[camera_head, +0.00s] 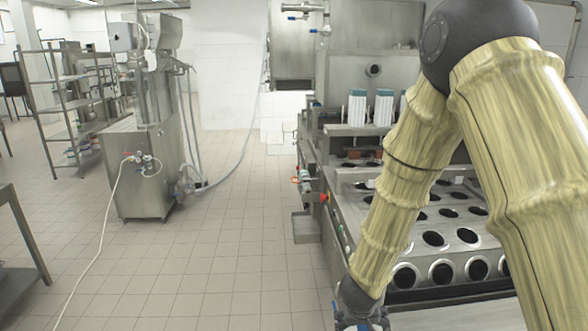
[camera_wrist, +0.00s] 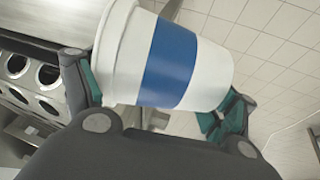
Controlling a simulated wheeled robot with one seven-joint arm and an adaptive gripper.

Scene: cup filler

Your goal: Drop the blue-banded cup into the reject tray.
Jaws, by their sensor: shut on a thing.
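The blue-banded cup (camera_wrist: 172,62) is white with a wide blue band and fills the middle of the wrist view, lying tilted across it. My gripper (camera_wrist: 158,102) is shut on it, with one dark-and-teal finger on each side. In the head view my gripper (camera_head: 360,318) is at the bottom edge, in front of the filling machine, and the cup is mostly cut off there. A small grey metal tray (camera_head: 306,227) hangs at the machine's left side; I cannot tell whether it is the reject tray.
The filling machine (camera_head: 345,205), with rows of round cup holes, stands at right beneath my arm. A steel unit (camera_head: 140,165) with hoses and a shelf rack (camera_head: 65,110) stand at left. The tiled floor between is open.

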